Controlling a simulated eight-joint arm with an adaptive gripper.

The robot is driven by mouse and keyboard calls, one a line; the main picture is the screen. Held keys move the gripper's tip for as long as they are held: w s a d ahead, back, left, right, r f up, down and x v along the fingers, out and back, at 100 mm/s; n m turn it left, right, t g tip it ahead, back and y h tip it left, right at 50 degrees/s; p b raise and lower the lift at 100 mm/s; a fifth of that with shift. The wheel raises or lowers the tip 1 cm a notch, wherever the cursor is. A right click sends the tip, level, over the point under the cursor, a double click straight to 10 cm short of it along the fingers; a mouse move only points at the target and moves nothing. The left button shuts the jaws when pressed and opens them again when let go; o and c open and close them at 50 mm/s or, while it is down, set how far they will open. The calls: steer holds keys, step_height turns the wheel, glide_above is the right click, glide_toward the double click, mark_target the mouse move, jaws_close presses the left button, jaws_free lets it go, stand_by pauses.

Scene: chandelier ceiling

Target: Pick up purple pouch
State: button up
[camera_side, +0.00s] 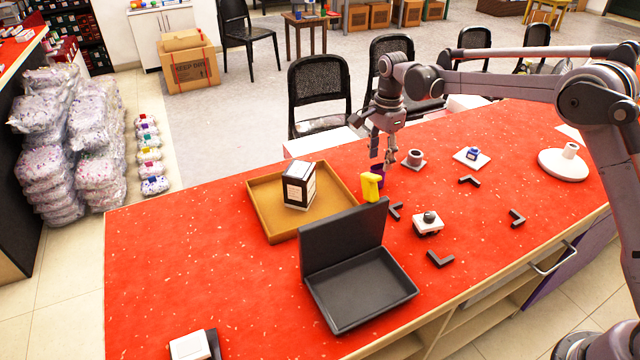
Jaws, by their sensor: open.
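A small purple item (381,170), likely the purple pouch, stands on the red table top (200,250), right behind a yellow object (370,188) that hides part of it. My gripper (383,160) points down just above the purple item, with its fingers open. The fingers look very close to the purple item, but I cannot tell whether they touch it or are around it.
A tan tray (262,215) with a black-and-white box (299,185) is at left. An open black case (355,290) stands in front. The table's left front is mostly clear.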

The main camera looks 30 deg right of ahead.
mark_target(379, 166)
steer(key=shift+a+f, duration=0.15)
steer(key=shift+f, duration=2.55)
jaws_close()
